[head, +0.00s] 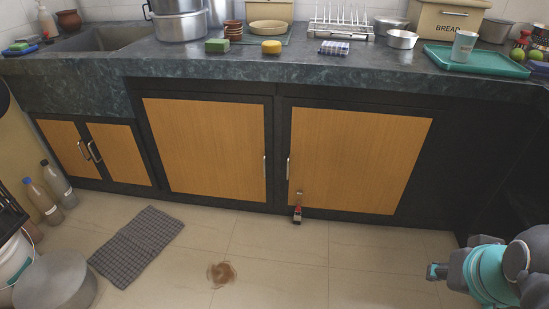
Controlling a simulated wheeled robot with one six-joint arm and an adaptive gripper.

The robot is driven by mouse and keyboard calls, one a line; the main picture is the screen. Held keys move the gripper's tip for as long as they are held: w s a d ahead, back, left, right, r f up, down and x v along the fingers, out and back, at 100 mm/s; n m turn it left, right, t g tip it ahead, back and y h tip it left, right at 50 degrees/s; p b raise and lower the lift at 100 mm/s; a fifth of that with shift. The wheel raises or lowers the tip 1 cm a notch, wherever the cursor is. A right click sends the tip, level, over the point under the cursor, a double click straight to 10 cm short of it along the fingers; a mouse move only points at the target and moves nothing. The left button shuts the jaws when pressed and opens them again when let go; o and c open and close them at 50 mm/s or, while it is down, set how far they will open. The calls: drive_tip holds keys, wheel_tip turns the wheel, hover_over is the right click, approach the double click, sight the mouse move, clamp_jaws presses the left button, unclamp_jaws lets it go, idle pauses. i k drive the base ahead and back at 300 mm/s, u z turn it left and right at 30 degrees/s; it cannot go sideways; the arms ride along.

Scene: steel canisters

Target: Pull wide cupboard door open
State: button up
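Two wide wooden cupboard doors stand side by side under the counter, both closed. The left wide door (205,145) has an upright metal handle (265,166) near its right edge. The right wide door (355,155) has an upright metal handle (288,169) near its left edge. I cannot tell which one the task means. Part of my grey and teal arm shows at the lower right, well apart from both doors. I cannot make out any gripper fingers.
Two smaller doors (118,153) are closed at the left. A small red and black object (298,207) stands on the floor before the right wide door. A checked mat (137,246) and a brown stain (221,274) lie on the floor. Bottles (57,184) stand left.

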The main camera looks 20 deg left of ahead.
sight(218, 146)
drive_tip(key=i, duration=1.1)
drive_tip(key=u, duration=2.7)
